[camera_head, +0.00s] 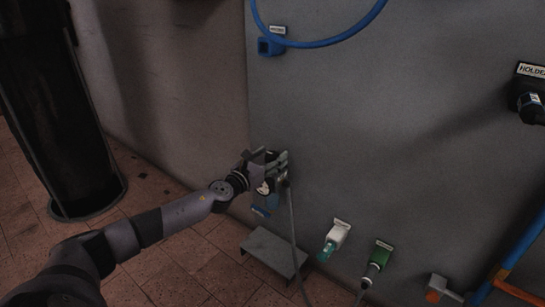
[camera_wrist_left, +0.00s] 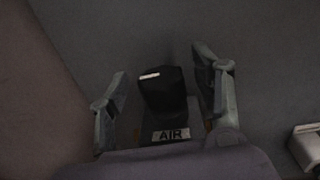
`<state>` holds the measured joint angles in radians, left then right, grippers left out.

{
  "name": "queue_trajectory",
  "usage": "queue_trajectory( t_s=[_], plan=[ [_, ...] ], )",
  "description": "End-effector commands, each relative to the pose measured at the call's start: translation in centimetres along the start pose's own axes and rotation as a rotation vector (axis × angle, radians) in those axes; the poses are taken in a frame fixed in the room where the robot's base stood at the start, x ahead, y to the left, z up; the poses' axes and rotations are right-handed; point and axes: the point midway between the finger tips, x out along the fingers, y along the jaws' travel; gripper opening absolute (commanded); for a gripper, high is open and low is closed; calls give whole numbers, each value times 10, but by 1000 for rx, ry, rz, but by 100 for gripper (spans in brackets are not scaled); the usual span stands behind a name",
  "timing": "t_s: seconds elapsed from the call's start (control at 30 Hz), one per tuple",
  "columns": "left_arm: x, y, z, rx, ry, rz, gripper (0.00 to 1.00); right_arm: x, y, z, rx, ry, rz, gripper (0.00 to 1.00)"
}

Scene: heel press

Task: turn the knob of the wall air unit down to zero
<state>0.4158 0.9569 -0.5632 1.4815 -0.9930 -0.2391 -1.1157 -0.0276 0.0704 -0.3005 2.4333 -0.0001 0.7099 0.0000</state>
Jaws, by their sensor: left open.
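The air unit's knob (camera_wrist_left: 163,92) is black with a white mark at its upper left, above a plate lettered AIR (camera_wrist_left: 171,135) in the left wrist view. My left gripper (camera_wrist_left: 168,75) is open, with one finger on each side of the knob and a gap on both sides. In the head view my left gripper (camera_head: 284,158) is at the wall and hides most of the air unit (camera_head: 272,193). A gauge-like white disc shows just below the gripper. My right gripper is not in view.
A grey cable hangs from the unit past a small metal step (camera_head: 273,252). A blue hose (camera_head: 330,41) loops above. A dark cylinder (camera_head: 58,110) stands at left.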

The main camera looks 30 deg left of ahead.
Motion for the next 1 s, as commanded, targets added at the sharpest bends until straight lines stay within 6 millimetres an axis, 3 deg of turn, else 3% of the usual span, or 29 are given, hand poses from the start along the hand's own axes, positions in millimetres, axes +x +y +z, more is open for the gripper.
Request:
queue_trajectory(
  t_s=[0.2, 0.47, 1.0],
  plan=[
    [11, 0, 0, 0, -1, 0, 59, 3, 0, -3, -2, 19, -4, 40],
    [12, 0, 1, 1, 0, -1, 59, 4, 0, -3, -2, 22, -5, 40],
    [12, 0, 1, 1, 0, 0, 24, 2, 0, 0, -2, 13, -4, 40]
  ],
)
